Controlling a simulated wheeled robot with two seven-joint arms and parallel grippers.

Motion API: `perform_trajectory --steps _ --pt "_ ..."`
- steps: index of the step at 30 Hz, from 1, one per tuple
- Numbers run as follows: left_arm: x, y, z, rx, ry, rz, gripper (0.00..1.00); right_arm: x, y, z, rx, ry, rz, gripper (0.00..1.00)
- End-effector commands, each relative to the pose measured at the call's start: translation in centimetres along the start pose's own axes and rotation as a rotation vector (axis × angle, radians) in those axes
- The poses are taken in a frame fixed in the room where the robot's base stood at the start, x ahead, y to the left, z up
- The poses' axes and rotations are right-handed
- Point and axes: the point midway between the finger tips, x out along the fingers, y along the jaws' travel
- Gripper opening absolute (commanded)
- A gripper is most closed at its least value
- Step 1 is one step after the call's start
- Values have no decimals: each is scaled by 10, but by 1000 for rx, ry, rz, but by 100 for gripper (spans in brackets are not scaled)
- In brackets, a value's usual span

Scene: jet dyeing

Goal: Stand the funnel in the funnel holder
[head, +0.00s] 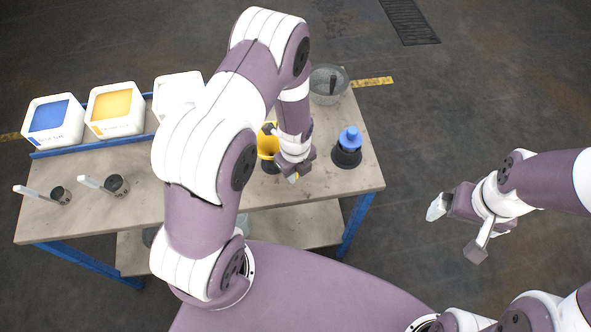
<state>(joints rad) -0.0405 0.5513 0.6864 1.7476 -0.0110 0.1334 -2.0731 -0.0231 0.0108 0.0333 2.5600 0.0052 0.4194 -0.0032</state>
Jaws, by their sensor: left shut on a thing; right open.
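A yellow piece (267,143), which looks like the funnel, shows behind my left arm, partly hidden by it. A dark round base (269,167) shows under it and may be the funnel holder; I cannot tell whether the yellow piece is seated in it. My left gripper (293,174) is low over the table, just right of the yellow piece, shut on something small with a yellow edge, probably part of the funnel. A blue piece (350,138) stands upright in a black round base (346,157) to the right. My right gripper (455,228) is open and empty, off the table.
The wooden table (140,208) holds a blue-labelled tub (53,120), a yellow-labelled tub (115,108) and a half-hidden white tub (178,92) at the back.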

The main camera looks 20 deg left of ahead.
Motion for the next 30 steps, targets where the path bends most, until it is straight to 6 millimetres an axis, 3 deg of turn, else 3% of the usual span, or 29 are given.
perform_trajectory --steps 11,12,15,30 --pt "6 0 0 0 0 0 0 4 0 0 0 0 0 100" --pt "6 0 0 0 0 0 24 4 0 0 0 0 0 100" --pt "6 0 0 0 0 0 51 4 0 0 0 0 0 100" --pt "7 0 0 0 0 0 51 4 0 0 0 0 0 100"
